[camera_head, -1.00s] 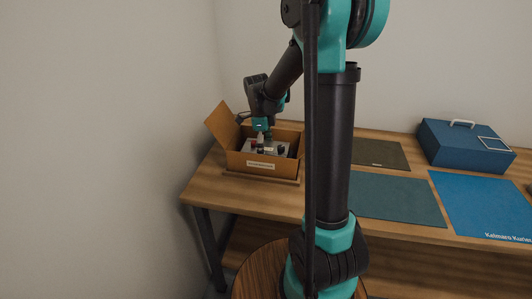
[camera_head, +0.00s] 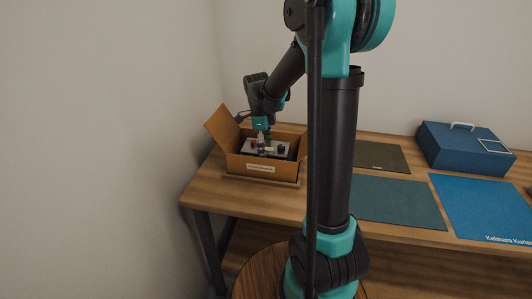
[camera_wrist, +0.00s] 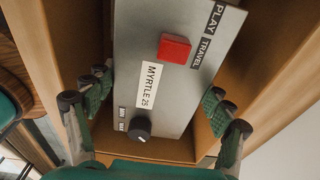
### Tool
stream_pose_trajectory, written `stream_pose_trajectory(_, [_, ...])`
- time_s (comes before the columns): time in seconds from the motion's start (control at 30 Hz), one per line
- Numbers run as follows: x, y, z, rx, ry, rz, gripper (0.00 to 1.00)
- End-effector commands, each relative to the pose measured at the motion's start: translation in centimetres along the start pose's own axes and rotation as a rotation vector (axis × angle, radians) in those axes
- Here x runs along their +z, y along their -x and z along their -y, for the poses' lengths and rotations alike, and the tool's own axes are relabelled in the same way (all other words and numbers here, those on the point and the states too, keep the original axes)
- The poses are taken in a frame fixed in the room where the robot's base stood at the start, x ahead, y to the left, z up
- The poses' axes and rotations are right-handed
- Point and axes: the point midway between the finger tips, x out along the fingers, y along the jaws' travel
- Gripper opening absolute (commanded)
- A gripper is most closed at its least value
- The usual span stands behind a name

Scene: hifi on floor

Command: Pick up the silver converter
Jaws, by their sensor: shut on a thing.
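The silver converter (camera_wrist: 140,35) is a grey box with a red button, a black knob and a "MYRTLE 25" label in the wrist view. Its top also shows in the head view (camera_head: 272,148), inside an open cardboard box (camera_head: 258,168). My gripper (camera_head: 262,146) reaches down into the box from above. Its green-padded fingers stand on both sides of the converter, and it is shut on it. The converter's underside is hidden by the box walls, so I cannot tell how far it is off the box floor.
The cardboard box stands at the left end of the wooden table (camera_head: 240,197), its flap raised at the left. Flat mats (camera_head: 400,200) lie to the right, with a blue case (camera_head: 463,147) at the back right. A wall is close on the left.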

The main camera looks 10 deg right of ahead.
Motion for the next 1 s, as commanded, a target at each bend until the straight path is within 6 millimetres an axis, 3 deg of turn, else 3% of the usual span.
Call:
stream_pose_trajectory(0.6, [-1.6, 13.2, -0.1, 0.0, 0.0, 0.0, 0.21])
stream_pose_trajectory(0.8, [-2.0, 16.4, 0.0, 0.0, 0.0, 0.0, 0.21])
stream_pose_trajectory(1.0, [-2.2, 18.1, 0.0, 0.0, 0.0, 0.0, 0.21])
